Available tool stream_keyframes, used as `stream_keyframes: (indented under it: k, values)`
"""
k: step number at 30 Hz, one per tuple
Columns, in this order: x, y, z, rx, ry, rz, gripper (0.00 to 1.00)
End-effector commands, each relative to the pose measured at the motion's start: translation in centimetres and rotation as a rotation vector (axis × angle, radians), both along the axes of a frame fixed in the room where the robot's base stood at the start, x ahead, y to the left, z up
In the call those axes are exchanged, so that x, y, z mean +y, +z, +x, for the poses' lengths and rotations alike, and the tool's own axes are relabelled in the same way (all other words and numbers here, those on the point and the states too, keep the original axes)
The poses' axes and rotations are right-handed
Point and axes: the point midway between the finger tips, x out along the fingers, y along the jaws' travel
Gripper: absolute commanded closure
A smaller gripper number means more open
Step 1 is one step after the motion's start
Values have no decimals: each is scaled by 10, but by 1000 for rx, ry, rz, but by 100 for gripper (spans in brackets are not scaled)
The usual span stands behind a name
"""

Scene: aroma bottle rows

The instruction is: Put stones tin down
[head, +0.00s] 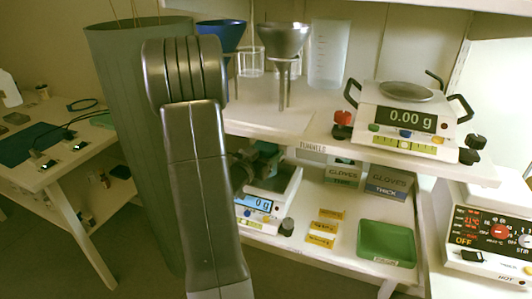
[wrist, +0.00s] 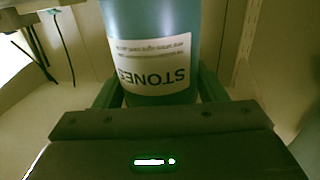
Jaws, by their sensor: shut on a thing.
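The stones tin (wrist: 150,22) is a teal cylinder with a white label reading STONES, upside down in the wrist view. My gripper (wrist: 158,92) is shut on it, with one finger on each side of the tin. In the head view my gripper (head: 248,165) is mostly hidden behind my own arm, and a bit of teal shows beside it above a small balance (head: 272,190). The balance display reads 0 g. I cannot tell whether the tin touches anything below it.
The lower shelf holds yellow labels (head: 322,240), a green tray (head: 386,242) and glove boxes (head: 388,181). The upper shelf carries a scale reading 0.00 g (head: 405,118), funnels (head: 284,42) and a cylinder (head: 328,55). A tall grey-green bin (head: 135,130) stands left.

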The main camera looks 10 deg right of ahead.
Motion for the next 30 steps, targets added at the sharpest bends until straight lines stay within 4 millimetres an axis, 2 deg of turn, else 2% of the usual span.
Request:
stream_keyframes:
  k: [3,4,6,18,23,30]
  values:
    - [0,-3,0,-4,0,-2,86]
    - [0,-3,0,0,0,0,29]
    - [0,-3,0,0,0,0,16]
    - [0,3,0,0,0,0,14]
    - [20,1,-18,1,4,0,14]
    - [57,1,-55,1,5,0,14]
